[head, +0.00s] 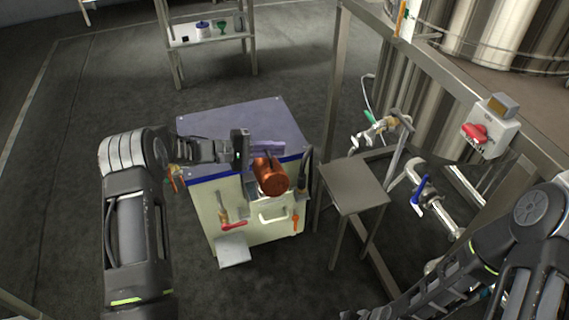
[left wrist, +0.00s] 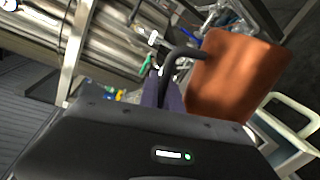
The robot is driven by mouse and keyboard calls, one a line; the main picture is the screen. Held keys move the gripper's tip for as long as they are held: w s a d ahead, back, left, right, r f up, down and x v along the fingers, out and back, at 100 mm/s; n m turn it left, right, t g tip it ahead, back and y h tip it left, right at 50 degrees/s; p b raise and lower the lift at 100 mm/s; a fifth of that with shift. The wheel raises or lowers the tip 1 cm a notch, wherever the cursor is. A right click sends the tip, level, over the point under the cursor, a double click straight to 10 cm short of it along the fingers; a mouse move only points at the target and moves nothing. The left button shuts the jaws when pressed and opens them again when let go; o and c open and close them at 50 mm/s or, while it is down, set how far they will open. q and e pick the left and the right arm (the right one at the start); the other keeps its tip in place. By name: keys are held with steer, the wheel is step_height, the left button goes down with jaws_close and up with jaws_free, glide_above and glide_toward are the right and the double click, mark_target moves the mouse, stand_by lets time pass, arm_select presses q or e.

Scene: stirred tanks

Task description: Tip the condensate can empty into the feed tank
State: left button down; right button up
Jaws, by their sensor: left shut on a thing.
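The condensate can (head: 271,177) is a copper-coloured cylinder. It hangs tilted over the front edge of a cream cabinet-like unit with a blue-grey top (head: 240,122). My left gripper (head: 264,148) is shut on the can's dark handle. In the left wrist view the can (left wrist: 236,78) fills the right side, and its curved handle (left wrist: 178,58) runs to the gripper (left wrist: 165,95). The can's inside is hidden. I cannot tell for sure which vessel is the feed tank. My right arm comes in at the lower right; its jaws are not clear at the frame's bottom edge.
A small grey stand (head: 353,186) is right of the cream unit. Large steel tanks (head: 480,35) stand behind a metal frame with valves (head: 430,200) and a red-switch box (head: 490,128). A shelf (head: 212,45) with small items stands at the back. Open floor lies left.

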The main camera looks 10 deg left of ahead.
arm_select(q)
steer(key=shift+s+d+r, duration=0.1)
steer(key=shift+d+r, duration=0.05)
steer(key=shift+r, duration=0.1)
steer(key=shift+w+a+f, duration=0.2)
steer(key=shift+s+d+r, duration=0.1)
steer(key=shift+s, duration=0.1)
